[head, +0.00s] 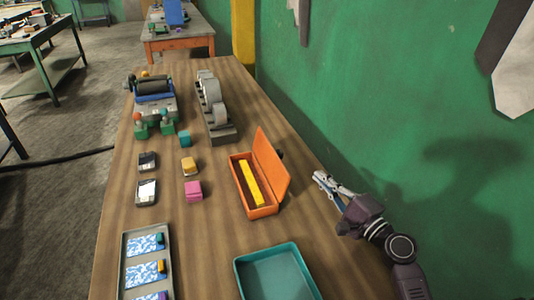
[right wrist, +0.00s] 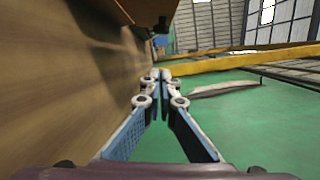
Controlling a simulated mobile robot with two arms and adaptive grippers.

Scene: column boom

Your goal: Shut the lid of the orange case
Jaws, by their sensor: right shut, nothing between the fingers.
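A yellow bar (head: 250,181) lies inside the case. My right gripper (head: 318,176) is to the right of the lid, apart from it, with its fingers shut and empty. In the right wrist view the fingertips (right wrist: 160,73) meet, with nothing between them. A dark orange-brown edge at the top of that view may be part of the case. My left gripper is not in view.
A teal tray (head: 240,279) stands in front of the case. A grey tray with patterned cards (head: 125,262) is at front left. Small blocks, including a pink one (head: 194,191), lie left of the case. A grey rack (head: 226,133) stands behind it. The green wall (head: 350,90) borders the right.

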